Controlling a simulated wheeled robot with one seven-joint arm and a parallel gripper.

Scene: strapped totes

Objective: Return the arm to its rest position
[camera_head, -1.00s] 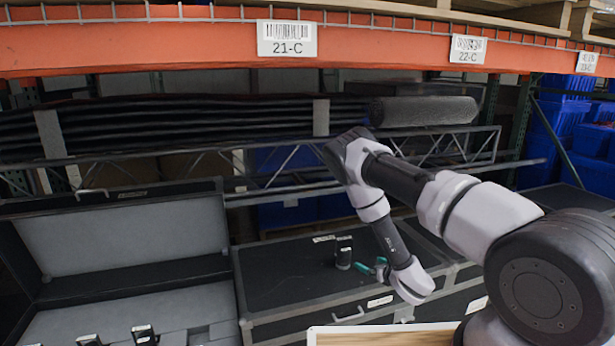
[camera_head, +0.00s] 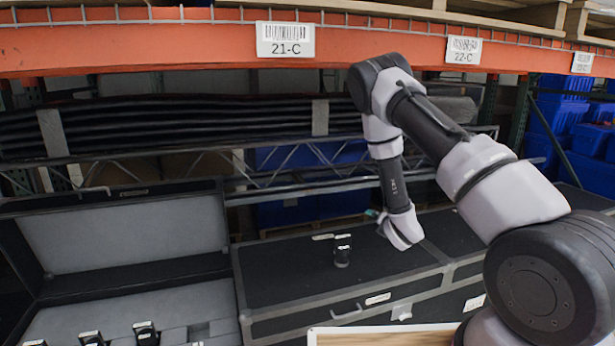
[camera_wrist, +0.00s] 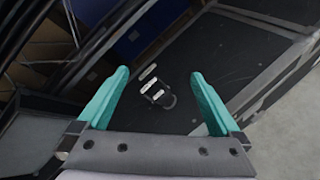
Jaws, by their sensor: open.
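My gripper (camera_wrist: 160,92) is open, with two teal fingers spread apart and nothing between them. In the head view my gripper (camera_head: 374,213) is mostly hidden behind my wrist, with only a bit of teal showing. My arm is raised and bent, its elbow up in front of the orange shelf beam. A small black device with a white label (camera_head: 342,250) stands on the closed black case (camera_head: 290,277), left of my gripper and apart from it. The wrist view shows this device (camera_wrist: 160,95) beyond the fingertips.
An open grey-lined case (camera_head: 125,235) lies at left, with several small black devices (camera_head: 145,333) at its front. The orange beam (camera_head: 190,45) crosses above. A wooden-edged board (camera_head: 385,335) is at the bottom. Blue bins (camera_head: 560,125) stand at right.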

